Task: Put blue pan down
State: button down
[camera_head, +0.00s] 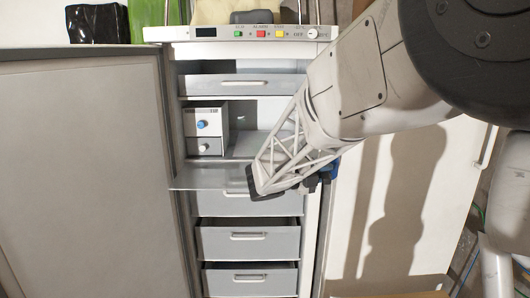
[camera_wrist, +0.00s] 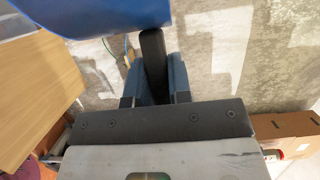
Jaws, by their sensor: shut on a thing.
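The blue pan (camera_wrist: 90,14) shows at the top of the wrist view, cut off by the frame edge. Its dark handle (camera_wrist: 153,50) runs down between the blue fingers of my gripper (camera_wrist: 154,78), which is shut on it. The pan is held clear of the floor in the wrist view. In the head view my arm reaches in from the upper right, in front of the open cabinet's right side. A small blue patch there is mostly hidden by my arm; I cannot tell whether it is finger or pan.
The open freezer cabinet (camera_head: 247,166) has several grey drawers (camera_head: 247,240), some pulled out slightly. A small box with knobs (camera_head: 206,130) sits on a shelf. A large grey door (camera_head: 80,180) stands open at left. The wrist view shows a wooden surface (camera_wrist: 35,90) and cardboard box (camera_wrist: 290,128).

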jog(key=w+a+r+n+t, duration=0.1)
jog(key=w+a+r+t, duration=0.1)
jog(key=w+a, duration=0.7)
jog(key=a+r, duration=0.1)
jog(key=a, duration=0.3)
jog(key=shift+w+y, duration=0.4)
jog(key=shift+r, duration=0.1)
jog(key=shift+w, duration=0.15)
jog(key=w+a+f, duration=0.1)
jog(key=w+a, duration=0.1)
jog(key=w, duration=1.3)
jog(key=shift+w+a+f, duration=0.2)
jog(key=shift+w+a, duration=0.05)
jog(key=shift+a, duration=0.05)
jog(key=shift+f, duration=0.15)
jog(key=shift+f, duration=1.65)
jog(key=shift+f, duration=0.1)
jog(key=c, duration=1)
grip_release()
jog(key=shift+f, duration=0.1)
jog(key=shift+c, duration=0.2)
